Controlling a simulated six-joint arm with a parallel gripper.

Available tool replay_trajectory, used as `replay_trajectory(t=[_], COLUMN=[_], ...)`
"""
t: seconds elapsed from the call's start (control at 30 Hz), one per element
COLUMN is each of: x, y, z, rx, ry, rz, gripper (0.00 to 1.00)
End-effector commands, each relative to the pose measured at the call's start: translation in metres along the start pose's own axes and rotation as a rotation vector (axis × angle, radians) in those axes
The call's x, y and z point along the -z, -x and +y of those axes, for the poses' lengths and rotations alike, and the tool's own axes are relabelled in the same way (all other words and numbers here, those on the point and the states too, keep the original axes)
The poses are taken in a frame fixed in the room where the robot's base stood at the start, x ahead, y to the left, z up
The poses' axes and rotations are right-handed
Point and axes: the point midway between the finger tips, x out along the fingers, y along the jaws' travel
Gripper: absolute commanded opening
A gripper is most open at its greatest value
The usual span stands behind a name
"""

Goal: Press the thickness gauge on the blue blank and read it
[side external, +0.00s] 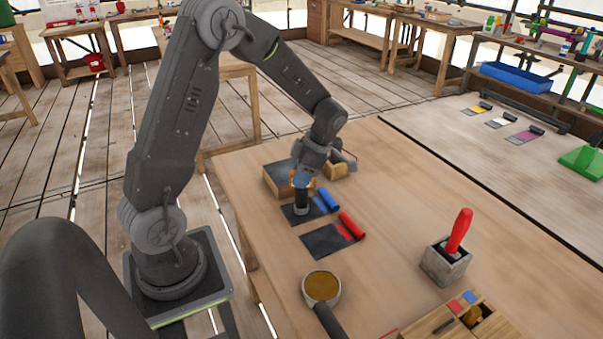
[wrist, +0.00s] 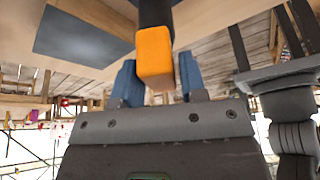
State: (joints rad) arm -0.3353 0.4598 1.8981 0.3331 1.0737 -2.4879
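My gripper (side external: 302,180) has blue fingers and is shut on the thickness gauge (side external: 302,200), a dark upright cylinder with orange parts. In the wrist view the gauge's orange block (wrist: 154,55) sits between the two blue fingers, with a black part beyond it. The blue blank (side external: 328,199) is a dark sheet with a blue strip and a blue roll at its right end. The gauge's lower end is over the dark sheet, left of the blue roll. I cannot tell whether it touches. The gauge's reading does not show.
A similar red blank (side external: 351,225) lies in front. A round pan (side external: 322,286), a red-handled tool (side external: 460,230) in a grey block, and a wooden tray (side external: 490,328) stand nearer. The table's right side is mostly clear.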

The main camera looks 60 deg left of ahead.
Motion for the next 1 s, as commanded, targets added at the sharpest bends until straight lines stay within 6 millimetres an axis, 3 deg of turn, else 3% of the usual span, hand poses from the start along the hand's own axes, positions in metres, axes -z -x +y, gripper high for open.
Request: replay_trajectory(t=[0.2,0.53,0.67,1.0], x=[0.0,0.0,-0.001,-0.001], y=[0.0,0.009,0.029,0.104], z=[0.0,0.001,0.0,0.0], rx=[0.0,-0.003,-0.004,-0.003], ry=[0.0,0.0,0.0,-0.001], rz=[0.0,-0.002,-0.004,-0.003], gripper=[0.57,0.57,0.57,0.57])
